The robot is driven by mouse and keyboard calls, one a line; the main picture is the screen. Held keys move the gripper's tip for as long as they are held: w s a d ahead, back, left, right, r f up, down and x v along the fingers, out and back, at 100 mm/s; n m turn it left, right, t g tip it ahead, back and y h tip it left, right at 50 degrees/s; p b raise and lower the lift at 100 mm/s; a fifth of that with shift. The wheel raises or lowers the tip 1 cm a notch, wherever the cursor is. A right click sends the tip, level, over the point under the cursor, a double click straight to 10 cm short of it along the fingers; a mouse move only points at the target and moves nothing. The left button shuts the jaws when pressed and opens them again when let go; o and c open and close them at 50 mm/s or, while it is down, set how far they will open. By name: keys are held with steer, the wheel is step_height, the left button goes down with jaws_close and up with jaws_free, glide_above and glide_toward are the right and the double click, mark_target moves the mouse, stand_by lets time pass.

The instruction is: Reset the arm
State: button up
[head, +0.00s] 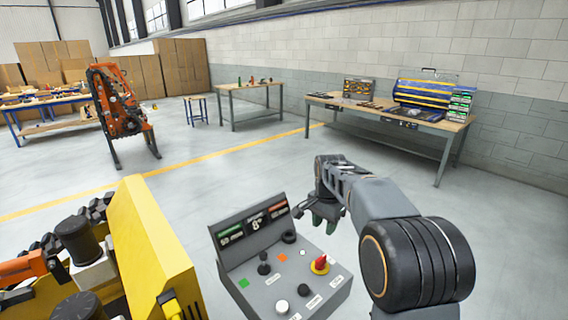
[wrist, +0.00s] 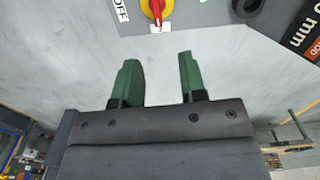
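My gripper (head: 325,224) hangs at the end of my dark grey arm, just beyond the upper right edge of a grey control box. In the wrist view my gripper (wrist: 158,58) shows two green fingers set well apart with nothing between them. The control box (head: 262,284) has a raised display panel (head: 252,228), black knobs, a white knob, coloured buttons and a red rotary switch (head: 320,263) on a yellow base. In the wrist view the red switch (wrist: 157,8) is at the top edge, beside an "OFF" label, past the fingertips.
A yellow machine body (head: 150,250) stands close on the left. A workbench (head: 390,115) with tool cases is along the right wall, and a smaller table (head: 250,86) stands further back. An orange machine (head: 122,100) is at the back left. The grey floor between is clear.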

steer(key=s+f+n+t, duration=0.1)
steer(key=s+n+t, duration=0.2)
steer(key=s+n, duration=0.7)
steer(key=s, duration=1.3)
steer(key=shift+s+t, duration=0.2)
steer(key=shift+t, duration=0.2)
steer(key=shift+a, duration=0.1)
stand_by(0.9)
